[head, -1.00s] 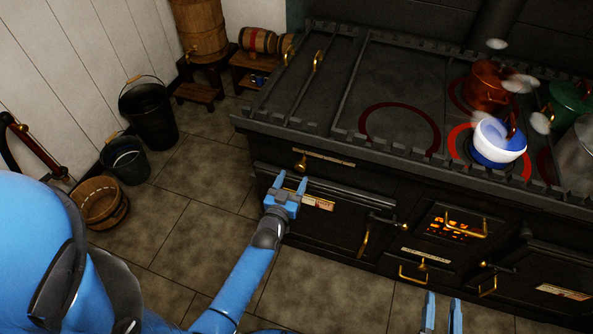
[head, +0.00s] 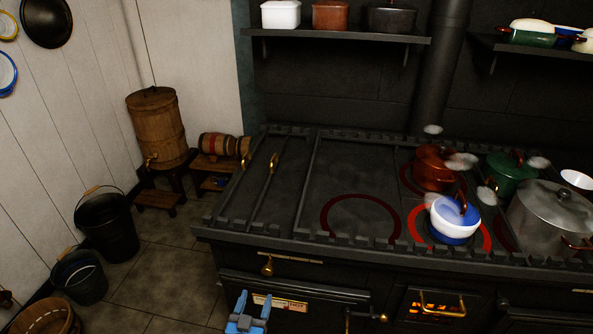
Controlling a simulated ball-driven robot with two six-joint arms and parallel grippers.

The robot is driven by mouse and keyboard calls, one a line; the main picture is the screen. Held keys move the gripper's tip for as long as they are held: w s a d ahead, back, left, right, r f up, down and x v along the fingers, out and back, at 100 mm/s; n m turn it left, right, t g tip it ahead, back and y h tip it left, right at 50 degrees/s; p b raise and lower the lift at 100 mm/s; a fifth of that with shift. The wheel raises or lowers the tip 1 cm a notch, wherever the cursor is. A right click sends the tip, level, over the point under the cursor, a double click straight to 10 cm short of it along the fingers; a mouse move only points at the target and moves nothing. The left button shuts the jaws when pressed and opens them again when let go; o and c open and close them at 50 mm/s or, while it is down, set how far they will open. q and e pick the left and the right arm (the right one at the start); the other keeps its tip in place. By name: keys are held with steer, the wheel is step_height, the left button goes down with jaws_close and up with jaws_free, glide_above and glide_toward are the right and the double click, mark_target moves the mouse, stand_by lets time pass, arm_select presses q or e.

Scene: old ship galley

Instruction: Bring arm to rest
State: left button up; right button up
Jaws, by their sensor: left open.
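My left gripper (head: 254,299) shows at the bottom of the head view, in front of the black stove's (head: 330,262) lower left door. Its two blue fingers stand apart, with nothing between them. Only the gripper end of that arm is in the picture. My right gripper is out of view.
A blue and white pot (head: 455,232) stands on a red-ringed burner. A copper pot (head: 432,172), a green pot (head: 508,180) and a large steel pot (head: 550,222) stand near it, amid steam puffs. Buckets (head: 105,232) stand on the floor at left.

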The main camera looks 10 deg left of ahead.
arm_select(q)
steer(key=s+a+r, duration=0.1)
steer(key=s+r, duration=0.5)
steer(key=s, duration=0.6)
steer(key=s+a+r, duration=0.2)
steer(key=s+r, duration=0.5)
steer(key=s, duration=0.4)
steer(key=shift+s+r+y+p, duration=0.25)
steer(key=shift+s+y+p, duration=0.05)
steer(key=shift+s, duration=0.1)
